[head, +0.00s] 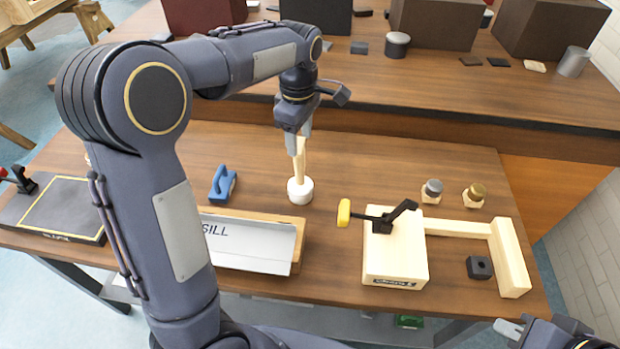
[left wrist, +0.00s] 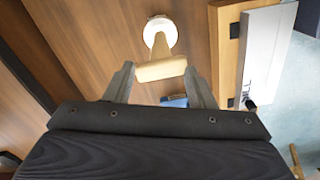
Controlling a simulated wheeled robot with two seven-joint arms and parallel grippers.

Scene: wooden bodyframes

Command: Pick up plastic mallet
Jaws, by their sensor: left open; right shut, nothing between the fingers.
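The plastic mallet (head: 300,190) stands upright on the wooden table, its round white head down and its pale handle pointing up. My left gripper (head: 299,143) is above it, pointing down, with the fingertips at the top of the handle. In the left wrist view the mallet's white head (left wrist: 161,30) shows beyond the handle, and the handle's end lies between the open fingertips of my left gripper (left wrist: 159,73), with small gaps on both sides. My right gripper (head: 510,328) is at the lower right edge of the head view, shut and empty, partly cut off.
A blue tool (head: 222,184) lies left of the mallet. A metal sheet marked SILL (head: 250,240) on a wooden block is in front. A raised shelf with boxes (head: 437,22) is behind.

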